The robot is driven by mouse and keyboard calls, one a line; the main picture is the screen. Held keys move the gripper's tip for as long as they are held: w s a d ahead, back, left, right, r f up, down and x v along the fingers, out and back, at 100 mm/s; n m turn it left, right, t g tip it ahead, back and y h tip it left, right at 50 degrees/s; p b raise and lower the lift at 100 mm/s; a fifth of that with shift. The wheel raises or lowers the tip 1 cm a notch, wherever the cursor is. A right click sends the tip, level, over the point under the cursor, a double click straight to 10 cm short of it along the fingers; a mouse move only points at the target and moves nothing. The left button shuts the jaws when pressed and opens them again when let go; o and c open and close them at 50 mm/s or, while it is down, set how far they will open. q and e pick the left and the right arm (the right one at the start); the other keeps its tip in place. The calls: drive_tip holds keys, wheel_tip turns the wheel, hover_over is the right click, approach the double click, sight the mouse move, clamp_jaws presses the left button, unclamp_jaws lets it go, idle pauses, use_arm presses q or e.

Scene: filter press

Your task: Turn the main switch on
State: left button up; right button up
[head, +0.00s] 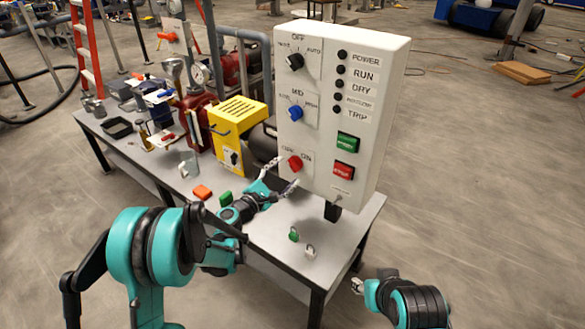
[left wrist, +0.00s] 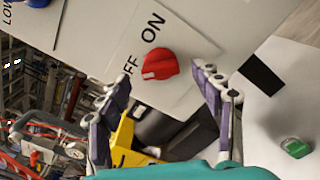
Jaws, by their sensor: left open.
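The main switch is a red knob (head: 295,163) low on the left of the white control panel (head: 366,130), beside its OFF and ON labels. In the left wrist view the red knob (left wrist: 160,65) lies between and beyond my fingertips, with its white mark on the side nearer OFF. My left gripper (head: 284,175) is open just below and in front of the knob. In the left wrist view its fingers (left wrist: 164,80) stand either side of the knob, with no clear contact. My right gripper (head: 357,286) is low at the right, its finger opening unclear.
The panel also has a black knob (head: 294,62), a blue knob (head: 295,113), a green button (head: 348,142), a red button (head: 344,171) and several dark lamps. A yellow box (head: 240,115) stands left of it. Small padlocks (head: 310,251) lie on the table (head: 340,238).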

sight(292, 167)
use_arm(q)
drive_tip(key=x, duration=0.4)
drive_tip(key=shift+w+d+b, duration=0.1)
drive_tip(key=shift+w+b, duration=0.05)
drive_tip(key=shift+b, duration=0.25)
drive_tip(key=c, duration=1.2)
